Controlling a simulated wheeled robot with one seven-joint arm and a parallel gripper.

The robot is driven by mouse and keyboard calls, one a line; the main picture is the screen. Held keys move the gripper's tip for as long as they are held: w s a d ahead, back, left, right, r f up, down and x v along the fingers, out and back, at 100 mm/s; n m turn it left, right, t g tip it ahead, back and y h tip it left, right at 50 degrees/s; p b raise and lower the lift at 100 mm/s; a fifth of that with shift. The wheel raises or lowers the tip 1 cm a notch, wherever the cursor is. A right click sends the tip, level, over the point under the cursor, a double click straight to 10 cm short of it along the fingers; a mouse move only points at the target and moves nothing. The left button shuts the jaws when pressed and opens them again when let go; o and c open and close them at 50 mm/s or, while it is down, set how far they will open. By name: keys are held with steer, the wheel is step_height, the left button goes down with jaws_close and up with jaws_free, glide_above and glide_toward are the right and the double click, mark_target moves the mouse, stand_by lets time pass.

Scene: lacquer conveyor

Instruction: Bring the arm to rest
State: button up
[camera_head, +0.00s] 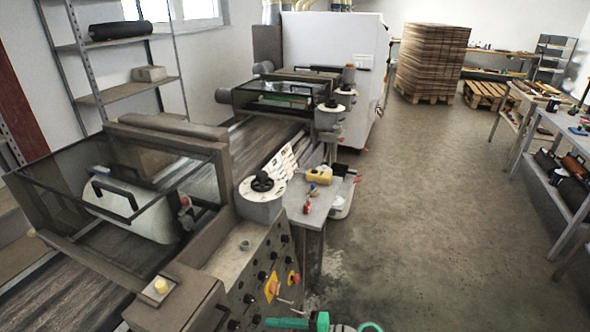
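Teal and grey parts (319,321) show at the bottom edge of the head view, right of the machine's control panel; they look like part of my arm. Most of the arm is cut off below the frame. I cannot make out gripper fingers or anything held. The visible teal parts appear close to the lower right of the control panel (262,283); whether they touch it cannot be told.
The lacquer conveyor (70,287) with its glass-hooded machine runs along the left. A small side table (309,214) with loose items stands beside it. A workbench (540,112) lines the right. Stacked boards (432,62) stand far back. The concrete floor (430,220) between is clear.

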steer(key=s+a+f+m+t+h, duration=0.1)
steer(key=s+f+t, duration=0.1)
steer(key=f, duration=0.3)
steer(key=s+a+f+m+t+h, duration=0.1)
steer(key=s+a+f+h, duration=0.1)
steer(key=f, duration=0.3)
steer(key=s+d+f+t+h, duration=0.4)
steer(key=s+f+h, duration=0.45)
steer(key=s, duration=0.45)
steer(key=s+d+r+n+t+h, duration=0.1)
steer(key=s+d+r+h, duration=0.15)
steer(key=s+r, duration=0.2)
steer(key=s+d+r+n+t+h, duration=0.1)
steer(key=s+d+r+n, duration=0.15)
steer(key=s, duration=0.35)
steer(key=s+r+n+t, duration=0.2)
steer(key=s+r, duration=0.1)
steer(key=r, duration=0.5)
steer(key=s+r+n+t, duration=0.2)
steer(key=s+r, duration=0.1)
steer(key=r, duration=0.6)
steer(key=shift+s+d+r+n+h, duration=0.2)
steer(key=shift+s+r+n+h, duration=0.1)
steer(key=shift+s+n+h, duration=0.1)
